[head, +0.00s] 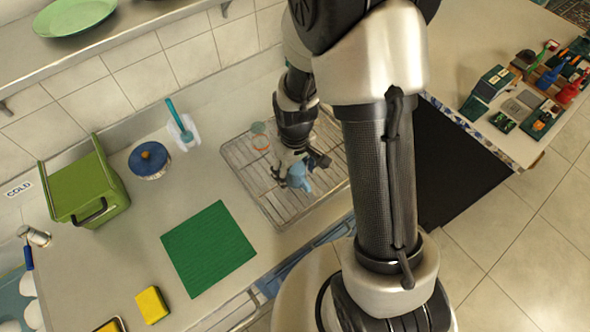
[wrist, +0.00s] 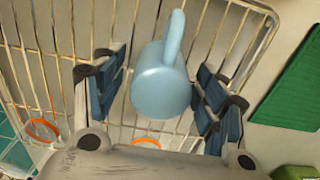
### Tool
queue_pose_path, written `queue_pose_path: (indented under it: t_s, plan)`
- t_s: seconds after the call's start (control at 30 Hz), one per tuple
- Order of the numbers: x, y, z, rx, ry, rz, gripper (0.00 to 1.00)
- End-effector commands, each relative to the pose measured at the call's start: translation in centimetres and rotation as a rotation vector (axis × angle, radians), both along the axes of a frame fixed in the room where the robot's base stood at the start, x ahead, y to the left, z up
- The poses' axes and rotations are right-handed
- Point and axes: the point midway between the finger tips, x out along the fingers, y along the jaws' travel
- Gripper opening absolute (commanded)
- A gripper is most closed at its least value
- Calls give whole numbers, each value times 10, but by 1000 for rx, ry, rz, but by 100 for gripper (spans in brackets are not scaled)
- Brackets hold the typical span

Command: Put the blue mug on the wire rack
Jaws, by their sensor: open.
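The light blue mug (head: 299,177) is at the wire rack in the head view, partly hidden by my gripper. In the wrist view the mug (wrist: 161,83) lies between my two open fingers, its handle pointing up in the picture. My gripper (wrist: 160,90) is open, with a small gap showing on each side of the mug. The wire rack (head: 247,178) lies on the counter, and its bars (wrist: 45,75) show behind the mug in the wrist view. I cannot tell for sure whether the mug's base rests on the bars.
A glass with an orange band (head: 261,143) stands on the rack beside my gripper. A green mat (head: 208,249) lies left of the rack. A green box (head: 85,187), a blue-topped tin (head: 149,160) and a brush in a white holder (head: 182,127) stand further left.

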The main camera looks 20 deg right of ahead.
Motion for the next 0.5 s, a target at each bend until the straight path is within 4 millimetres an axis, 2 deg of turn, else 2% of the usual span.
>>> queue_pose_path:
  t_s: [0.4, 0.5]
  plan:
    - [1, 0, 86, 0, -5, 0, 66]
    - [1, 0, 102, 0, -4, 0, 66]
